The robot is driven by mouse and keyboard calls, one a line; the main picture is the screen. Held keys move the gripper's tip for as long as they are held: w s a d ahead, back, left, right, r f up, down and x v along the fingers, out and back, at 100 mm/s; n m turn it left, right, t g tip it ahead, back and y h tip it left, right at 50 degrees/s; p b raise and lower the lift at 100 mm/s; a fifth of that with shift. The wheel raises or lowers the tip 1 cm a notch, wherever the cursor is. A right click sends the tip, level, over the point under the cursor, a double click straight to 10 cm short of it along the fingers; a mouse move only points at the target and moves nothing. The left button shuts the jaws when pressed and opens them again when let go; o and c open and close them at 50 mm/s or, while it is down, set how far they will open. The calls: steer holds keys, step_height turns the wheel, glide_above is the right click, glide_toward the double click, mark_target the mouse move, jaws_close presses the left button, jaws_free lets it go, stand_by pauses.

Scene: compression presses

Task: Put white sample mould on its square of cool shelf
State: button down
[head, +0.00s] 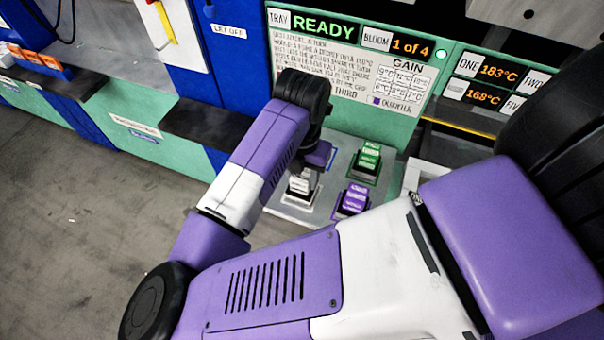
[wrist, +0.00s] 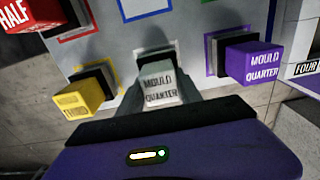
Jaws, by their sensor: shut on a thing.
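The white sample mould (wrist: 160,91), lettered "MOULD QUARTER", is between the fingers of my gripper (wrist: 160,104) in the wrist view. My gripper is shut on it. Its dark base lies over a pale-outlined square on the grey shelf (wrist: 115,40); I cannot tell whether it touches the shelf. In the head view the white mould (head: 300,182) shows at the shelf's left front, below my wrist, and the fingertips are hard to make out there.
A purple mould (wrist: 252,62) stands in a purple square to the right. A yellow mould (wrist: 82,98) is at left and a red mould (wrist: 30,14) at upper left. A green mould (head: 368,158) stands farther back.

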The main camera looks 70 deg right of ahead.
steer(key=shift+f+b, duration=0.15)
steer(key=shift+b, duration=0.15)
steer(key=c, duration=0.8)
jaws_free()
